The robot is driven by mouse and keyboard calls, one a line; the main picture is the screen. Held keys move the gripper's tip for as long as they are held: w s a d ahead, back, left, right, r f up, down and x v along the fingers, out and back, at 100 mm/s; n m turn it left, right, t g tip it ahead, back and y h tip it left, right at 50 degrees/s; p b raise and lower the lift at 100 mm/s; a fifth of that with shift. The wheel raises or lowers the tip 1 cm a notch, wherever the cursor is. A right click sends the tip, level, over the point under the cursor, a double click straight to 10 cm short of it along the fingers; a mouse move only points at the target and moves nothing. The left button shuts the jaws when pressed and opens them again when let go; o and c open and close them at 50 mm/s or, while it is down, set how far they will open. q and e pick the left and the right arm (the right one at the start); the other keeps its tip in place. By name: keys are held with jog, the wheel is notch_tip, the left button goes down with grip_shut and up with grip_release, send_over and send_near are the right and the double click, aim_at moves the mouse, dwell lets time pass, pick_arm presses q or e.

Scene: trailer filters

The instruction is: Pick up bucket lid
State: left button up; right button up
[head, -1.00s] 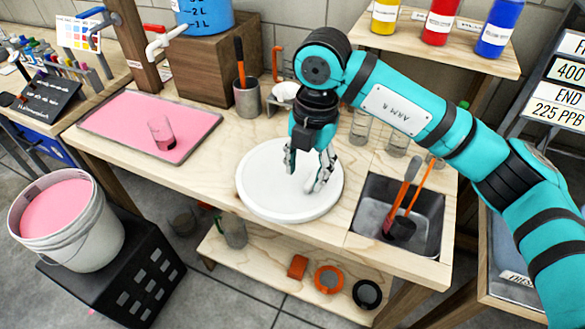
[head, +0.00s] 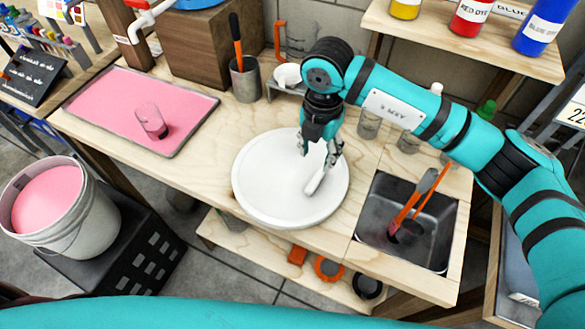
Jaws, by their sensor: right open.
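The bucket lid is a white, round, flat disc (head: 262,185) lying on the wooden table in the middle of the head view. My right gripper (head: 311,166) points down over the right part of the lid, with its fingers apart. A pale elongated piece shows at one fingertip; I cannot tell if it belongs to the finger or the lid. I cannot tell whether the fingertips touch the lid. An open white bucket (head: 92,235) of pink liquid stands at the left on a black crate. My left gripper is out of view.
A pink-filled tray (head: 92,112) with a clear cup lies left of the lid. A metal sink (head: 376,236) with brushes is to the right. A metal cup (head: 244,84) and several glass jars stand behind. Bare wood lies in front of the tray.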

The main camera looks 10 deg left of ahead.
aim_at(315, 178)
notch_tip(315, 178, down, 3)
jog(key=shift+w+f, duration=0.1)
jog(key=shift+w, duration=0.05)
jog(key=shift+f+p, duration=0.3)
jog(key=shift+f, duration=0.55)
jog(key=f+p, duration=0.1)
jog(key=f, duration=0.2)
jog(key=shift+s+d+f+p, duration=0.15)
jog(key=shift+s+f+p, duration=0.05)
jog(key=shift+f+p, duration=0.15)
jog(key=shift+f, duration=0.5)
jog(key=c, duration=0.9)
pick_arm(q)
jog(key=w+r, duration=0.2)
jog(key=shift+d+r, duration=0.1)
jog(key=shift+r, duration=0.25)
pick_arm(e)
grip_shut()
